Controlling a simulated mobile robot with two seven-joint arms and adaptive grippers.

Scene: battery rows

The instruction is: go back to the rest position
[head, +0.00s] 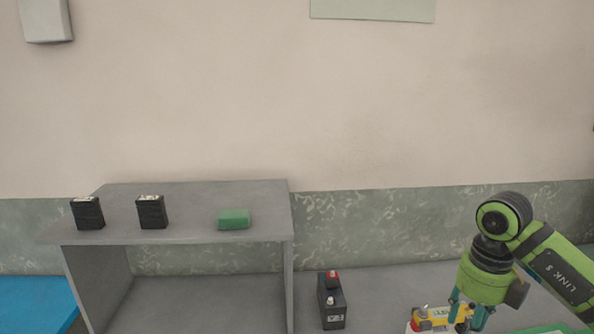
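My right gripper (468,318) points down at the lower right, its teal fingers some way apart. A yellow and white device (432,318) with a red part is at the fingers, partly hidden by them. I cannot tell whether the fingers touch or hold it. My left gripper is not in view. Two black batteries (88,213) (152,212) stand upright on the grey shelf (190,232), with a green block (234,219) to their right. Another black battery (333,301) with a red cap stands on the lower grey surface.
The lower grey surface (385,285) is clear between the black battery and my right gripper. A blue surface (35,300) is at the lower left. A green and white item (550,329) is at the bottom right edge. The wall (300,100) rises behind.

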